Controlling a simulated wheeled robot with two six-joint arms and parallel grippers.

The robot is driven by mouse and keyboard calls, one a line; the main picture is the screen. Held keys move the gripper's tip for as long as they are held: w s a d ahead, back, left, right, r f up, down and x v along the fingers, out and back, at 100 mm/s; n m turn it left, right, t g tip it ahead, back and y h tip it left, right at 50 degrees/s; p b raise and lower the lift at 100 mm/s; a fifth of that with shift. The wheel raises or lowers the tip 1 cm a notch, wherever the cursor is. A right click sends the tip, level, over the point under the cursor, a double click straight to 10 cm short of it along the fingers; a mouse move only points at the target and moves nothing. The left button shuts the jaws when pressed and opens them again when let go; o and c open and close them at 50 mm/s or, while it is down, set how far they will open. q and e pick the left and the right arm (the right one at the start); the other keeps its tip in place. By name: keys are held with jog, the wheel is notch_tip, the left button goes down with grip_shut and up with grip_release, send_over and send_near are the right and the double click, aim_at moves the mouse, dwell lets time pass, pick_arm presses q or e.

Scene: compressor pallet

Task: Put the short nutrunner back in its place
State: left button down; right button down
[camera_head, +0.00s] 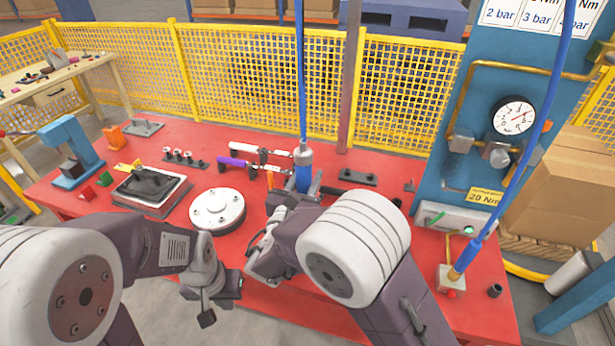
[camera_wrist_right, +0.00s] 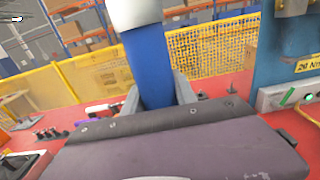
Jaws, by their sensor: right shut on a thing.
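The short nutrunner (camera_head: 304,158) is an upright blue tool with a pale top, hanging under a blue hose (camera_head: 301,70) over the red table. My right gripper (camera_head: 302,184) is shut on its body. In the right wrist view the blue body (camera_wrist_right: 150,68) stands between the fingers (camera_wrist_right: 156,92), and the white top is cut off by the frame. Its lower end is hidden by my gripper and arm. My left gripper (camera_head: 217,300) is at the table's front edge, with its fingers apart and nothing between them. I cannot tell which spot is the nutrunner's place.
A round white flange (camera_head: 217,209) stands left of the nutrunner. White-handled (camera_head: 258,151) and purple-handled (camera_head: 234,162) tools lie behind it. A dark rack (camera_head: 357,178) stands to the right. A blue gauge panel (camera_head: 450,130) rises at the right, with another hose (camera_head: 498,190) in front.

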jog(key=shift+f+b, duration=3.15)
jog(key=shift+f, duration=0.5)
dwell(0.6)
jog(key=c, duration=0.9)
grip_release()
jog(key=shift+f, duration=0.15)
jog(key=shift+s+a, duration=0.1)
jog(key=shift+s, duration=0.2)
jog(key=v, duration=0.8)
jog(key=shift+s, duration=0.3)
